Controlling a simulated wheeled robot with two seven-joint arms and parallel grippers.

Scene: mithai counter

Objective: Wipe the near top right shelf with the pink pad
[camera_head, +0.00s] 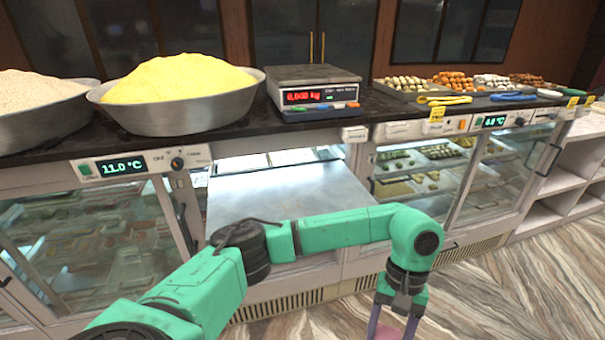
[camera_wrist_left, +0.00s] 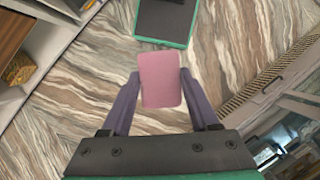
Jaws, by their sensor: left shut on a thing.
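My left gripper (camera_wrist_left: 160,88) is shut on the pink pad (camera_wrist_left: 161,80), a flat rounded rectangle held between its two purple fingers. In the left wrist view the pad is over the wood-patterned floor and touches nothing else. In the head view the left gripper (camera_head: 388,328) hangs low at the bottom edge, in front of the counter; its tips are cut off. The white open shelf unit (camera_head: 568,187) stands at the right edge of the head view, beyond the gripper, and is only partly in view. My right gripper is not in view.
A glass-fronted counter (camera_head: 345,262) runs along the scene. On it are a bowl of yellow powder (camera_head: 180,85), a scale (camera_head: 315,90) and trays of sweets. Striped floor (camera_head: 500,290) between my arm and the shelves is clear.

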